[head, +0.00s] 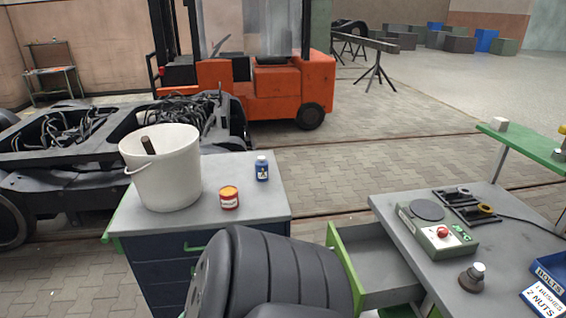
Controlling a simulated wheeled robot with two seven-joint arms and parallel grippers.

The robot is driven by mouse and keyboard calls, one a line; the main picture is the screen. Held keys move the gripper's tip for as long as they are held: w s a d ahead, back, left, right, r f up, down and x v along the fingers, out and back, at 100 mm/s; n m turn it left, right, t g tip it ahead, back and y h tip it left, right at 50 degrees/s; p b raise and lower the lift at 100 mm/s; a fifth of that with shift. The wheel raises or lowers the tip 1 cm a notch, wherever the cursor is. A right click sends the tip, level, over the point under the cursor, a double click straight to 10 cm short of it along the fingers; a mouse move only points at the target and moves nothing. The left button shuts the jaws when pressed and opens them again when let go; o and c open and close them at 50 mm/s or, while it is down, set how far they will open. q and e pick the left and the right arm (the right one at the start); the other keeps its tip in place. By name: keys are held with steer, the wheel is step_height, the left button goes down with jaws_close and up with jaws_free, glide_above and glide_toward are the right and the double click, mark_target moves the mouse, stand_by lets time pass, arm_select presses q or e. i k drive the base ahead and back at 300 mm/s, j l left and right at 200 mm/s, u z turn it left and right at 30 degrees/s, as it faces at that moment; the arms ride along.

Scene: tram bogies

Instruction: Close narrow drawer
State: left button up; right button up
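A narrow drawer stands pulled out to the left from under the grey workbench (400,235) on the right. Its green front panel (341,265) faces left, and its grey inside (375,262) looks empty where I can see it. A large dark ribbed arm part of mine covers the area just left of the drawer and hides some of the floor and the lower part of the front. Neither of my grippers shows in the head view, so I cannot see where they are relative to the drawer.
A drawer cabinet (230,205) at left carries a white bucket (165,175), a red-yellow can (229,198) and a blue bottle (262,168). An orange forklift (270,90) stands behind.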

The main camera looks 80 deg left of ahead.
mark_target(380, 277)
steer(key=k+j+u, duration=0.1)
steer(key=u, duration=1.8)
